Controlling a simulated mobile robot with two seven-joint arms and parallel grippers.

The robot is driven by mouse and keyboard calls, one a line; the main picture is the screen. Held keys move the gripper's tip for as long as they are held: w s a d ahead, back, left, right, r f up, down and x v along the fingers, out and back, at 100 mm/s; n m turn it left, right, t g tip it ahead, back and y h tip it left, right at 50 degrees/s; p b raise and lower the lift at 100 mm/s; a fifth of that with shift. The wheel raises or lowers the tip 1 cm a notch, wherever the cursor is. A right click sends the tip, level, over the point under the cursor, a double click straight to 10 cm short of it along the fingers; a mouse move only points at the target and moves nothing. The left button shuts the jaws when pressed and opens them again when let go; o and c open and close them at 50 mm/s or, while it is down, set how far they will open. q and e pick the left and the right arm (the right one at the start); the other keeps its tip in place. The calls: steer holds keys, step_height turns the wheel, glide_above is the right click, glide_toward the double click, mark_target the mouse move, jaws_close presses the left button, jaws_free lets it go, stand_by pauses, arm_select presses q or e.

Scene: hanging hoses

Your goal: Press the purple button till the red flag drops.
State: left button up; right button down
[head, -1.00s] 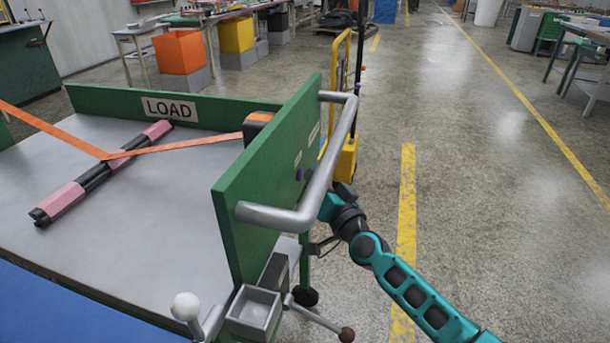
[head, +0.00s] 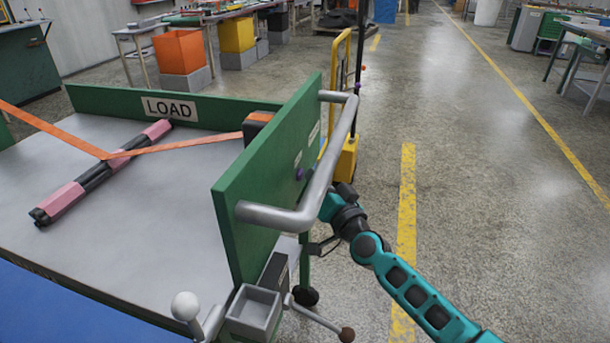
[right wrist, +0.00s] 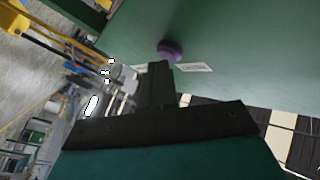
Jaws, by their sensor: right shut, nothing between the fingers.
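The purple button (head: 299,174) sits on the outer face of the green end panel (head: 262,170), partly behind the grey tube handle in the head view. In the right wrist view the round purple button (right wrist: 170,49) stands out from the green panel, just past my fingertips. My right gripper (right wrist: 159,65) is shut with nothing in it, its tips close to the button; I cannot tell whether they touch. In the head view its fingers are hidden behind the handle, with only its teal and black wrist showing. I cannot make out a red flag. My left gripper is not in view.
The bent grey tube handle (head: 316,190) stands out from the panel, close to my right wrist. A white label (right wrist: 195,68) is beside the button. A yellow cart (head: 341,120) stands behind. An orange strap (head: 190,145) crosses the grey bed.

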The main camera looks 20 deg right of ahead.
steer(key=shift+s+d, duration=0.55)
steer(key=shift+d, duration=0.1)
steer(key=s+d, duration=0.1)
steer(key=d, duration=0.1)
steer(key=s+d+b, duration=0.1)
steer(key=s+d, duration=0.1)
stand_by(0.4)
